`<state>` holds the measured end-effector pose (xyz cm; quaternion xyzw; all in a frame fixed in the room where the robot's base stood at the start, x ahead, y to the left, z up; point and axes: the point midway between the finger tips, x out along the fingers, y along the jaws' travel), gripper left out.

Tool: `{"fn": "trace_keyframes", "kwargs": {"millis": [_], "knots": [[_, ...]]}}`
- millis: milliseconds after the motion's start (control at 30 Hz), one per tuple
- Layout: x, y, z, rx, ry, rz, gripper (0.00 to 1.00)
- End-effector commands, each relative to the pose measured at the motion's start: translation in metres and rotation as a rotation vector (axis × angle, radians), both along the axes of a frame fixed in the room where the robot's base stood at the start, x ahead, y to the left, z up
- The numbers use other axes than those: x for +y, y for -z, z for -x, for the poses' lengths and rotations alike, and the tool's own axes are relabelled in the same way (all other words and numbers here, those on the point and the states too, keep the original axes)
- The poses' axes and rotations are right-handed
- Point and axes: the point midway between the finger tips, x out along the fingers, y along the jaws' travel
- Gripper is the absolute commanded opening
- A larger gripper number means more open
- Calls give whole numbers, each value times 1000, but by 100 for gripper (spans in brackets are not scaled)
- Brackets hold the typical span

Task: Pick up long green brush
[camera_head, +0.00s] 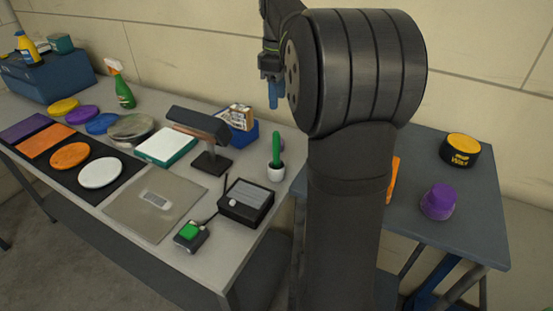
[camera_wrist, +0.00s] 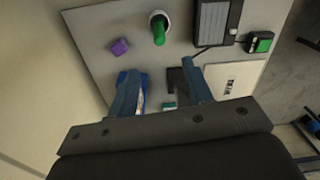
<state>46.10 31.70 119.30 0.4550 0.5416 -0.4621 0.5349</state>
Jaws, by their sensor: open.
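A green upright thing (camera_head: 276,148), which looks like the brush, stands in a small white cup (camera_head: 276,173) near the right end of the long table (camera_head: 225,262). In the wrist view the green brush (camera_wrist: 159,30) shows nearly end-on at the top centre, with the white cup (camera_wrist: 158,14) around its base. My gripper (camera_head: 273,96) hangs above the table behind the cup, apart from it. In the wrist view my gripper's two blue fingers (camera_wrist: 160,92) are spread with nothing held between them. The brush lies beyond the fingertips.
A black box (camera_head: 246,203) and a green button (camera_head: 189,231) are in front of the cup. A dark stand (camera_head: 209,145) and a blue box (camera_head: 243,137) are to its left. A purple block (camera_wrist: 120,47) lies close by. A side table (camera_head: 470,215) stands right.

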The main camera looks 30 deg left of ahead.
Motion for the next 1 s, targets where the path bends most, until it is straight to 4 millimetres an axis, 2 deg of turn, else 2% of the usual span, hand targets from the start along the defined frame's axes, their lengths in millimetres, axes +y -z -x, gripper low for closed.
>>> {"fn": "trace_keyframes", "kwargs": {"millis": [400, 533, 767, 1000], "knots": [[0, 87, 2, 4, 1, 3, 46], [1, 106, 1, 3, 1, 2, 46], [1, 122, 2, 3, 1, 2, 46], [3, 157, 1, 3, 1, 2, 46]]}}
